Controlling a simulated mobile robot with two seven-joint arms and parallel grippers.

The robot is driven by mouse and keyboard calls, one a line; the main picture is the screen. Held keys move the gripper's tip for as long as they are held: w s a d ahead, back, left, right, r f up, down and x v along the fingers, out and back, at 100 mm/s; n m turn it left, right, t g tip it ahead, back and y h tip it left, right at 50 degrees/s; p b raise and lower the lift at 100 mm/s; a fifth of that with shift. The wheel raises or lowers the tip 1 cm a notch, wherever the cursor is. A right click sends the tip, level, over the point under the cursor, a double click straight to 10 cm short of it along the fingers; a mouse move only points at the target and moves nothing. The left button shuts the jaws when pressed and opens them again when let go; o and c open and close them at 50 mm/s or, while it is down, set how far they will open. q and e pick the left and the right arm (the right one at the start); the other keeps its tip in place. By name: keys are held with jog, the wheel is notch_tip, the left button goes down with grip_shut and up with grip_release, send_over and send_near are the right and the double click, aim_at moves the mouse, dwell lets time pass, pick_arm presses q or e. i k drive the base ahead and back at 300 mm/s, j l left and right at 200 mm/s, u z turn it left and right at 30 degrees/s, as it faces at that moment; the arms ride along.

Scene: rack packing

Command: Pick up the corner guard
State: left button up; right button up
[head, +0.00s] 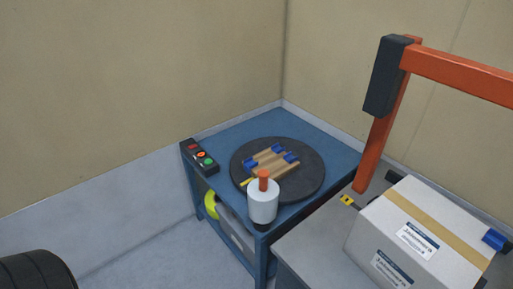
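Several small blue pieces, which look like corner guards (278,149), sit on brown slats (270,165) lying on a black round plate (305,185). Another blue piece (495,240) sits at the right top edge of a white carton (405,215) with a tan tape strip and printed labels. I cannot tell which blue piece is the corner guard meant. Neither of my grippers is in view.
The black plate rests on a blue table (325,140). A control box (200,156) with coloured buttons is at its left edge; a white cylinder with an orange top (263,205) is in front. An orange frame (378,150) with a dark block rises at right.

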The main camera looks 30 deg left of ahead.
aim_at(248, 164)
jog(key=u, duration=1.05)
jog(key=z, duration=1.55)
jog(key=u, duration=1.5)
